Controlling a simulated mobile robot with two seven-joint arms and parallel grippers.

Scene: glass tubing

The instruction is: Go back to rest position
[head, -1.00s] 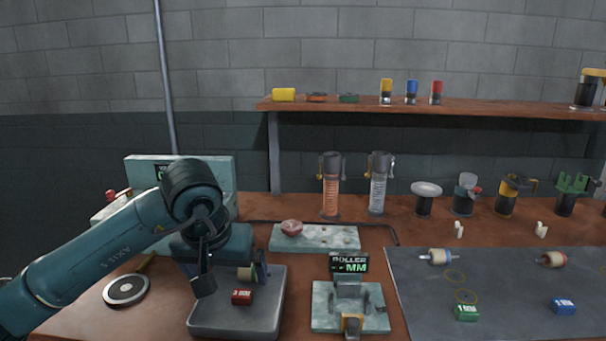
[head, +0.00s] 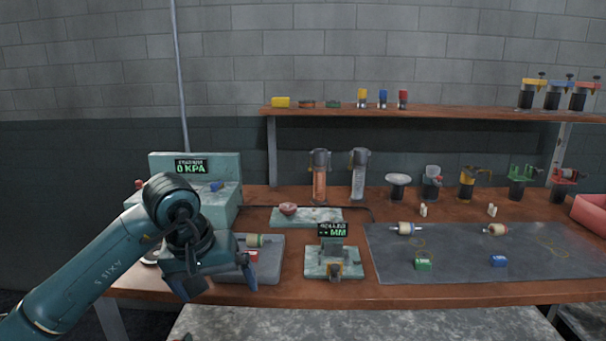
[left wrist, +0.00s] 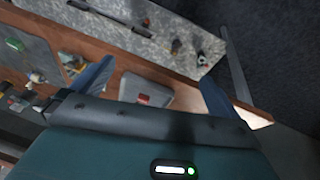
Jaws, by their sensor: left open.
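My left gripper (head: 220,286) hangs at the table's front edge, in front of the grey tray (head: 275,262), and hides part of it. Its two fingers are wide apart with nothing between them; they also show in the left wrist view (left wrist: 152,86). A small red block (head: 253,256) lies in the tray, partly hidden behind the gripper. A spool-like part (head: 255,240) lies at the tray's back. In the left wrist view the tray (left wrist: 160,94) and red block (left wrist: 143,100) lie beyond the fingers, apart from them. My right gripper is not in view.
The wooden table (head: 455,293) holds a teal gauge box (head: 213,207) reading 0 KPA, a roller gauge (head: 332,262), and a dark mat (head: 450,260) with rollers and blocks. A stone-like grey surface (head: 400,325) lies in front of and below the table.

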